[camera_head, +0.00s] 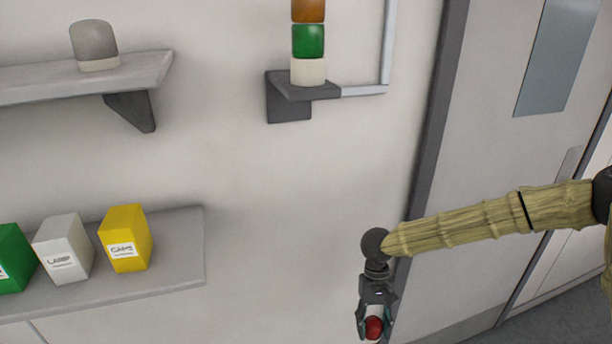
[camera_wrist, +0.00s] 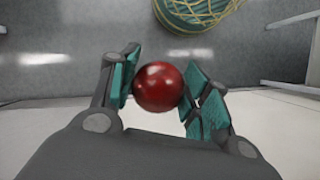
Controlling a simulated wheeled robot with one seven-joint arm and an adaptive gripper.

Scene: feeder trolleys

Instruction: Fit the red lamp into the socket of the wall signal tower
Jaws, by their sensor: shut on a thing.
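The red lamp (camera_wrist: 158,87) is between the teal-padded fingers of my gripper (camera_wrist: 160,90) in the wrist view, and my gripper is shut on it. In the head view my gripper (camera_head: 375,318) hangs low at the bottom right of centre, and the red lamp (camera_head: 374,327) shows its red dome there with a white part below. The wall signal tower (camera_head: 308,42) stands on a dark bracket at the top, well above and left of my gripper. It shows an orange section over a green one over a white base. Its top and socket are out of view.
A grey lamp (camera_head: 94,42) stands on the upper shelf (camera_head: 140,68) at left. Green, white (camera_head: 64,248) and yellow (camera_head: 125,238) boxes stand on the lower shelf (camera_head: 185,245). A pale conduit (camera_head: 388,45) runs beside the tower. A door (camera_head: 500,130) is at right. The wall between is clear.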

